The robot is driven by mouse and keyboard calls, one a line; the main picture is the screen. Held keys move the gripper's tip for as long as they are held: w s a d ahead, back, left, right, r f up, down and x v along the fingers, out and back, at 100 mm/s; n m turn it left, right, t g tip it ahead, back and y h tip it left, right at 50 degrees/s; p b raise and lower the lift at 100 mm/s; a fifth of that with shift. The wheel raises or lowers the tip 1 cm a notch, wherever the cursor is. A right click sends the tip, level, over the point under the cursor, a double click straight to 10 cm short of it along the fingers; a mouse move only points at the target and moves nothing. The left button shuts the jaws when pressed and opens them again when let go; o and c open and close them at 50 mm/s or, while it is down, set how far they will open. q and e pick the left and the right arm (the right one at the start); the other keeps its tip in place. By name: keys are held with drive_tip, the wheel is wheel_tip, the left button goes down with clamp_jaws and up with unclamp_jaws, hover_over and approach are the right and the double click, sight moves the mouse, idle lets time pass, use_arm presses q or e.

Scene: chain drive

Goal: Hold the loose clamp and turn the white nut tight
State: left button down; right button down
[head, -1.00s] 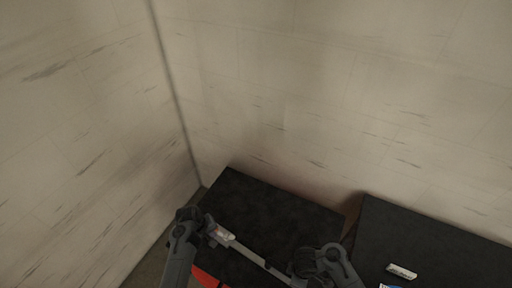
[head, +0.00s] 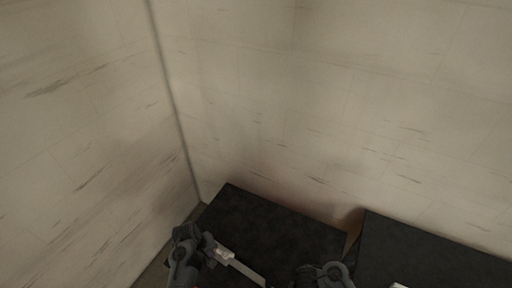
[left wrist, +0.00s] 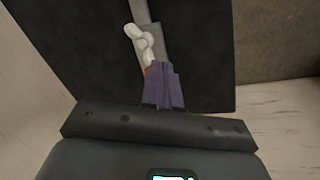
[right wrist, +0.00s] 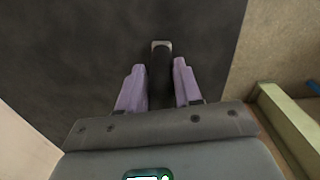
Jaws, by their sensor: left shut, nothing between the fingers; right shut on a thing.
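The white nut (left wrist: 142,42), with rounded lobes, sits on a grey metal bar (left wrist: 141,10) in the left wrist view. My left gripper (left wrist: 162,66) has its purple fingers closed together just beside and below the nut; I cannot tell whether they touch it. In the head view the bar (head: 247,272) slants down to the right from near my left gripper (head: 214,248). My right gripper (right wrist: 157,72) is shut on a dark, narrow part with a light grey end (right wrist: 161,45), seemingly the loose clamp. Its lower portion is hidden between the fingers.
A black tabletop (head: 270,225) lies under both arms, with a second black table (head: 420,250) to the right across a narrow gap. A small white object (head: 399,285) is cut off at the bottom edge. Pale walls meet at the left corner.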

use_arm(q)
drive_tip(key=shift+s+a+x, duration=0.15)
drive_tip(key=shift+a+x, duration=0.05)
drive_tip(key=shift+x, duration=0.9)
drive_tip(key=shift+s+a+x, duration=0.1)
drive_tip(key=shift+a+x, duration=0.15)
drive_tip(key=shift+x, duration=0.8)
drive_tip(key=shift+s+a+x, duration=0.15)
drive_tip(key=shift+a+x, duration=0.05)
drive_tip(key=shift+x, duration=0.9)
drive_tip(key=shift+f, duration=0.2)
drive_tip(key=shift+w+d, duration=0.4)
drive_tip(key=shift+w, duration=0.05)
drive_tip(key=shift+w+a, duration=0.35)
drive_tip(key=shift+w, duration=0.15)
drive_tip(key=shift+s+a+r, duration=0.1)
drive_tip(key=shift+s+a, duration=0.05)
drive_tip(key=shift+a, duration=0.2)
drive_tip(key=v, duration=0.3)
drive_tip(key=d+v, duration=0.1)
drive_tip(key=v, duration=0.1)
drive_tip(key=shift+w+r, duration=0.3)
drive_tip(key=shift+r, duration=0.2)
drive_tip(key=shift+s, duration=0.1)
